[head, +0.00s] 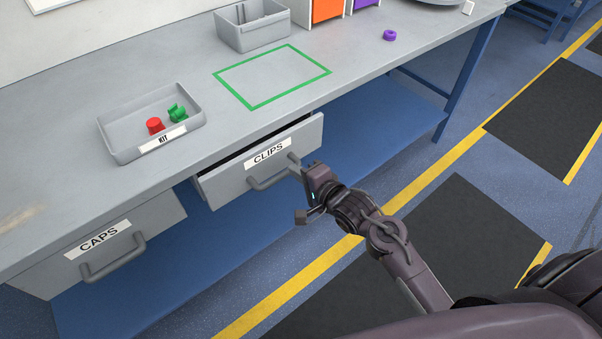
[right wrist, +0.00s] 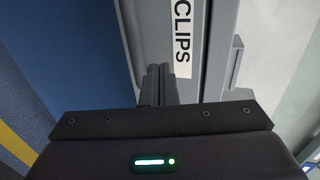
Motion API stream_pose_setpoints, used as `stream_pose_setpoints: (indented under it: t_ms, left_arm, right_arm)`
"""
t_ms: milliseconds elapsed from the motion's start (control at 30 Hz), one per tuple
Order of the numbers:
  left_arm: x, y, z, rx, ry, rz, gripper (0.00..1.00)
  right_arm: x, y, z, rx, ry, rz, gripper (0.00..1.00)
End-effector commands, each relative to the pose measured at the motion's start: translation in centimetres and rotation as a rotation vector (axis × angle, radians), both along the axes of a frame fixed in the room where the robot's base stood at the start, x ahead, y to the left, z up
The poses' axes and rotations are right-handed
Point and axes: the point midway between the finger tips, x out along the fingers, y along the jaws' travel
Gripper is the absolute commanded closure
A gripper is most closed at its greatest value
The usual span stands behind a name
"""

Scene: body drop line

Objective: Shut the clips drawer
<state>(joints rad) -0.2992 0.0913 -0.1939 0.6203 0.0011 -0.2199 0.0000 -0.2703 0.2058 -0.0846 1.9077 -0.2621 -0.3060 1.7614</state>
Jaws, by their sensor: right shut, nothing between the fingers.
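The clips drawer (head: 224,182) is under the bench top and stands partly open, with a dark gap behind its grey front. Its white CLIPS label also shows in the right wrist view (right wrist: 182,40). A grey bar handle (head: 272,179) is on the front. My right gripper (head: 298,169) is shut and empty, at the right end of the drawer front beside the handle. In the right wrist view its closed fingers (right wrist: 158,75) point at the front below the label. I cannot tell whether they touch it. My left gripper is not in view.
The caps drawer (head: 60,262) is to the left, with its own handle. On the bench (head: 215,150) are a kit tray (head: 118,140) holding a red and a green piece, a green outlined square, a grey bin (head: 250,35) and a purple ring (head: 390,36). The floor in front is clear.

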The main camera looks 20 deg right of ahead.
Motion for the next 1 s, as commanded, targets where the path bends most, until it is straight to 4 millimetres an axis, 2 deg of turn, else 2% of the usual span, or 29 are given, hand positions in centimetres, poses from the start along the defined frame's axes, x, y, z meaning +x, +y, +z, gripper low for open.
stream_pose_setpoints:
  t_ms: [100, 300, 500, 800, 1000]
  left_arm:
    - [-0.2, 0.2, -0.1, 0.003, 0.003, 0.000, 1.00]
    - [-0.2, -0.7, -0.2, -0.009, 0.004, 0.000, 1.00]
    - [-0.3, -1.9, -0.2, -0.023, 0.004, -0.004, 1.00]
    - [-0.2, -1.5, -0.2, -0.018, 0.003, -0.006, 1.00]
    - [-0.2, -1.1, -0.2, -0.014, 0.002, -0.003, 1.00]
  right_arm:
    - [2.2, 0.8, -0.6, -0.001, -0.001, 0.002, 1.00]
    - [4.6, 1.7, -1.5, -0.002, 0.000, 0.002, 1.00]
    - [5.4, 2.0, -1.9, -0.003, 0.002, 0.001, 1.00]
    - [5.5, 2.0, -1.8, -0.002, 0.001, 0.001, 1.00]
    - [8.0, 2.8, -1.7, 0.001, -0.001, -0.001, 1.00]
